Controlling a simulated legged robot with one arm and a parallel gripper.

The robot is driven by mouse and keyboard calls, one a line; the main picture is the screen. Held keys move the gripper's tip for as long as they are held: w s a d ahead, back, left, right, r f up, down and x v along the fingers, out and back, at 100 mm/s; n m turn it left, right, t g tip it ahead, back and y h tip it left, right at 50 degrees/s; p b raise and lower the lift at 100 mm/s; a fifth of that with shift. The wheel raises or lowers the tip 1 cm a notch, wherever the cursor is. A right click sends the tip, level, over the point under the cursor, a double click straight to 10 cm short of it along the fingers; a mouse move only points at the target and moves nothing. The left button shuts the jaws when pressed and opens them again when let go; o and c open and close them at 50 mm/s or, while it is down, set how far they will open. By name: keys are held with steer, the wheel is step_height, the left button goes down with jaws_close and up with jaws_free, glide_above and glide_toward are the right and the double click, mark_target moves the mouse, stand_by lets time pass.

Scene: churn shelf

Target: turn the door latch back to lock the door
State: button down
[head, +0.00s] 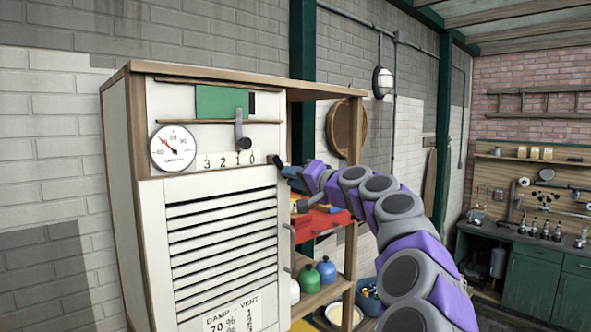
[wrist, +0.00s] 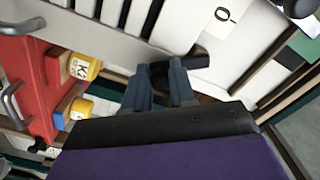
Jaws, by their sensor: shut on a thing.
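The white slatted door (head: 220,205) of the cabinet is flush in its frame in the head view. The black door latch (wrist: 196,59) is at the door's edge in the wrist view. Its pivot end is between my fingers and its short bar points right in that picture. In the head view the latch (head: 279,159) is a small dark piece at the door's upper right, partly hidden by my gripper. My gripper (wrist: 163,76) is shut on the latch. It also shows in the head view (head: 287,171), reaching in from the right.
Open shelves beside the door hold a red toolbox (head: 322,226) and several colored bottles (head: 326,269). Above the door are a round gauge (head: 172,147) and a grey lever (head: 240,130).

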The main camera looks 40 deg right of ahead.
steer(key=m+p, duration=0.1)
steer(key=m, duration=0.1)
steer(key=a+m+p, duration=0.1)
steer(key=m+p, duration=0.1)
steer(key=a+m+p, duration=0.1)
steer(key=m, duration=0.1)
steer(key=shift+s+a+f+p, duration=0.1)
steer(key=shift+a+f+p, duration=0.1)
steer(key=shift+f+p, duration=0.15)
steer(key=shift+a+f+m+p, duration=0.1)
steer(key=shift+a+m+p, duration=0.1)
steer(key=shift+m+p, duration=0.15)
steer(key=shift+f, duration=0.1)
steer(key=c, duration=1)
jaws_free()
steer(key=shift+d, duration=0.1)
steer(key=shift+o, duration=0.2)
steer(key=shift+d+m, duration=0.15)
steer(key=shift+m, duration=0.1)
steer(key=s+d+b, duration=0.1)
steer(key=s+b, duration=0.3)
steer(key=s, duration=1.3)
steer(key=shift+s+d, duration=0.15)
steer(key=shift+d, duration=0.1)
